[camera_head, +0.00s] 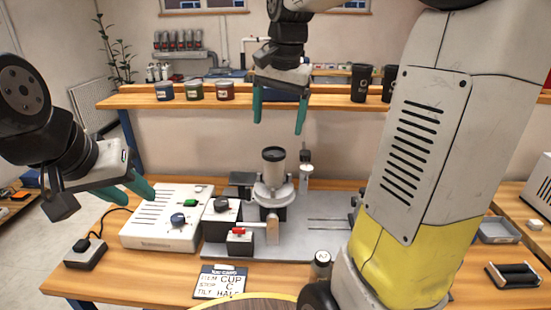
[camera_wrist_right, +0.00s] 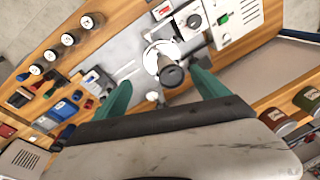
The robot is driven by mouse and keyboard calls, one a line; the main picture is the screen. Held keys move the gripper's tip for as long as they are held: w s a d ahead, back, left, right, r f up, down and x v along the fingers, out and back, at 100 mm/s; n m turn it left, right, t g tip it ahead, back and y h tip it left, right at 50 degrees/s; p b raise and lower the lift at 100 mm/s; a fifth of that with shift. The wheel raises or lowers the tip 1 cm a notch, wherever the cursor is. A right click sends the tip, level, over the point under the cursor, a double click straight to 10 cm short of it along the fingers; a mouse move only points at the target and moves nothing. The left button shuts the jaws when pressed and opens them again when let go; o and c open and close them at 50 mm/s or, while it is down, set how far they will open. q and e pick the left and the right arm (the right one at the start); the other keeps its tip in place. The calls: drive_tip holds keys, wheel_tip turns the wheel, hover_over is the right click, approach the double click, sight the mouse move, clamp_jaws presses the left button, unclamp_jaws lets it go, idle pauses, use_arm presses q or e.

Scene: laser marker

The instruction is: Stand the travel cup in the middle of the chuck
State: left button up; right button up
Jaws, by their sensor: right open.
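The white control box (camera_head: 165,220) and a red-button block (camera_head: 240,238) stand left of the chuck. A card (camera_head: 220,282) lies in front. A lidded bottle (camera_head: 321,265) stands at the front. A wooden shelf (camera_head: 300,101) with tins and black cups (camera_head: 360,82) runs behind.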

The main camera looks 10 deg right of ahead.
drive_tip(key=s+f+n+t, duration=0.2)
drive_tip(key=s+n, duration=0.1)
drive_tip(key=s, duration=0.5)
drive_tip(key=s+a+f+n+t+y, duration=0.1)
drive_tip(key=s+f+n+t, duration=0.1)
drive_tip(key=s, duration=0.6)
drive_tip(key=f+n, duration=0.1)
drive_tip(key=n, duration=0.1)
drive_tip(key=shift+a+n+y, duration=0.2)
drive_tip(key=shift+n+y, duration=0.1)
